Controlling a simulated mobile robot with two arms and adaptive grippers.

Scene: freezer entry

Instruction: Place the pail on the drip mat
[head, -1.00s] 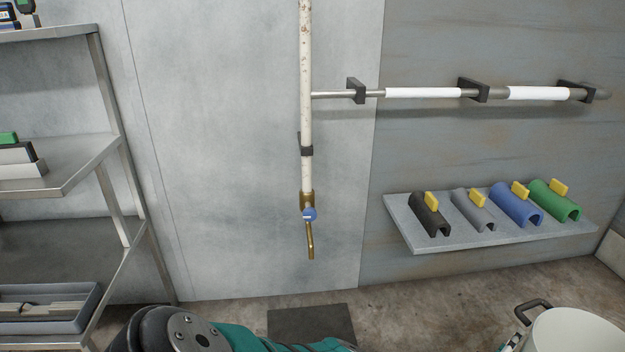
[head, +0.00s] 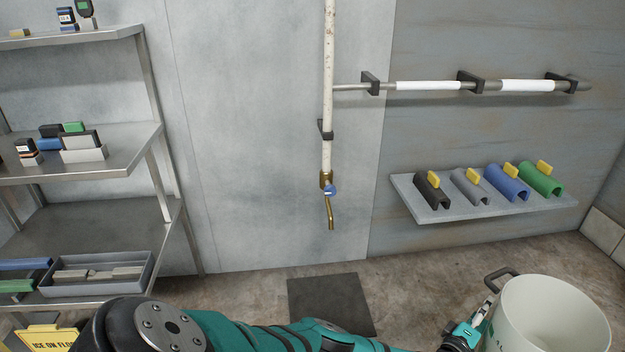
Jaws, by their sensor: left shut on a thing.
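The white pail (head: 560,318) is at the lower right in the head view, cut off by the bottom edge. A dark handle (head: 499,277) stands at its left rim. My left arm reaches across the bottom from the left, and my left gripper (head: 487,312) is shut on the pail at its left side. The exact grip is partly hidden. The drip mat (head: 330,302), a dark square, lies bare on the floor, left of the pail and beneath the brass tap (head: 329,205). My right gripper is not in view.
A metal shelf rack (head: 80,160) with boxes and trays stands at the left. A yellow ice warning sign (head: 48,338) is at the lower left. A wall ledge (head: 480,208) with several coloured pipe covers is at the right. The floor around the mat is clear.

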